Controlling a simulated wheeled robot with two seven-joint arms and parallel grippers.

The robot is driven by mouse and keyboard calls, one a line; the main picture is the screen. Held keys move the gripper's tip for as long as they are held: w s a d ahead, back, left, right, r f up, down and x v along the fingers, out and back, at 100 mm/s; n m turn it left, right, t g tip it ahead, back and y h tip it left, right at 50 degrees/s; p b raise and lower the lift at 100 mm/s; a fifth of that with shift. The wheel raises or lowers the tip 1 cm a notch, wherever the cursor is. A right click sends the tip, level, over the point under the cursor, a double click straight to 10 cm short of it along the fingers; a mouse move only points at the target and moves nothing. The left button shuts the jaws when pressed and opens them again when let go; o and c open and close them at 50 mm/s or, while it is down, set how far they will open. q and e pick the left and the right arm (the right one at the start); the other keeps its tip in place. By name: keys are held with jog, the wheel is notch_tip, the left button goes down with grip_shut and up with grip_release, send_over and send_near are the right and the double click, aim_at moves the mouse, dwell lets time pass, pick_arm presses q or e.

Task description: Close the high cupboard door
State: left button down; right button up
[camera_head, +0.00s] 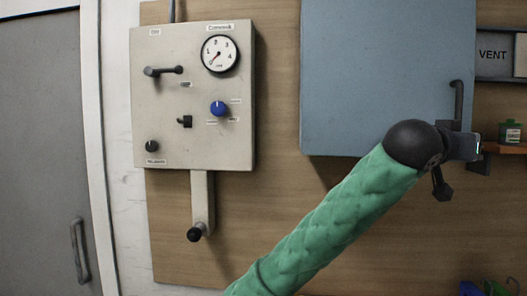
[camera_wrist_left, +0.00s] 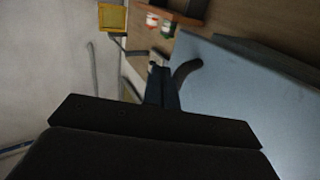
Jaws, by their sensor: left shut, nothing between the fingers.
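The high cupboard door (camera_head: 385,70) is a flat blue-grey panel at upper right in the head view. It also fills the right side of the wrist view (camera_wrist_left: 240,110). Its dark bar handle (camera_head: 458,98) is near its lower right corner; it shows as a curved dark piece in the wrist view (camera_wrist_left: 187,72). My left gripper (camera_head: 447,127) is at the lower end of the handle, with its fingers (camera_wrist_left: 160,88) shut, empty and close beside it. Contact is unclear. The wrist partly hides the door's lower right corner. I cannot tell whether the door is fully closed.
A beige control panel (camera_head: 180,120) with a gauge, knobs and a lever is on the wooden wall at left. A VENT sign (camera_head: 493,54) and a small shelf (camera_head: 512,149) with a green container (camera_head: 510,131) are right of the door. A grey door (camera_head: 40,150) stands far left.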

pick_arm(q)
jog(key=w, duration=0.2)
jog(key=w+d, duration=0.2)
jog(key=w, duration=0.1)
jog(key=shift+w+d, duration=0.15)
jog(key=shift+w, duration=0.4)
jog(key=shift+d, duration=0.1)
pick_arm(e)
jog(key=shift+w+d+f, duration=0.2)
jog(key=shift+d+f, duration=0.4)
jog(key=shift+f, duration=0.05)
